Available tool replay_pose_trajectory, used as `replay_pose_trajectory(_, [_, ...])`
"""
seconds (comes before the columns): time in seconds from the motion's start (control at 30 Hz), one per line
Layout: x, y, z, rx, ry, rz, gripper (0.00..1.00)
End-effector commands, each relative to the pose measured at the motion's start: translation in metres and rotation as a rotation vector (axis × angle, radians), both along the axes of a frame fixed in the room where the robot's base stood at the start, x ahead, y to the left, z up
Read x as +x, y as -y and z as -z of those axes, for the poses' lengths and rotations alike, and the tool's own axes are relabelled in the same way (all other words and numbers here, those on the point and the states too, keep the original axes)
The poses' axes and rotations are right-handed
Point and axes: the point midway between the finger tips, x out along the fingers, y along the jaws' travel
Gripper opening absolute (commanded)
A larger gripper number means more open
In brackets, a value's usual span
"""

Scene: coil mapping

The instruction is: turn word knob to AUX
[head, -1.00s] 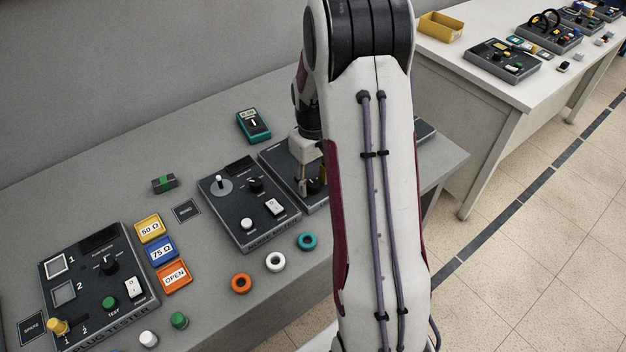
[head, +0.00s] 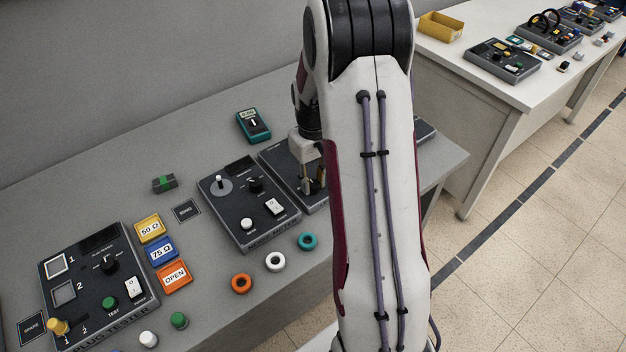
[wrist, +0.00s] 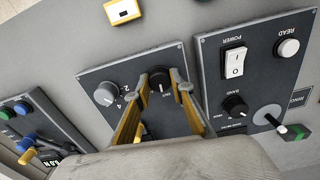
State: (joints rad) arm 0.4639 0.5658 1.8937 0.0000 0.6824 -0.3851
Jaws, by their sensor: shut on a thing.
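The word knob (wrist: 159,79) is black with a white pointer line, on a dark panel (wrist: 103,78) in the wrist view. Its printed words are too small or hidden to read, so which one it points to cannot be told. My gripper (wrist: 161,77) has its tan fingers on either side of this knob, shut on it. In the head view my gripper (head: 313,182) is down at the same dark panel (head: 284,163), mostly behind my arm, and the knob is hard to make out there.
A grey knob (wrist: 105,94) with numbers around it sits beside the word knob on the same panel. A neighbouring tester (head: 240,220) stands close, with a power switch, a lever and a small knob. Coloured rings (head: 275,262) lie in front of it.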

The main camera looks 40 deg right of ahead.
Motion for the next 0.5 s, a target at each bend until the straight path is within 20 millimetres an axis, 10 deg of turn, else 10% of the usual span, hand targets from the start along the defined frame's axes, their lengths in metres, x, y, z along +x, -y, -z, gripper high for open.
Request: replay_pose_trajectory(0.5, [0.0005, 0.0005, -0.0005, 0.0, 0.001, 0.359, 0.01])
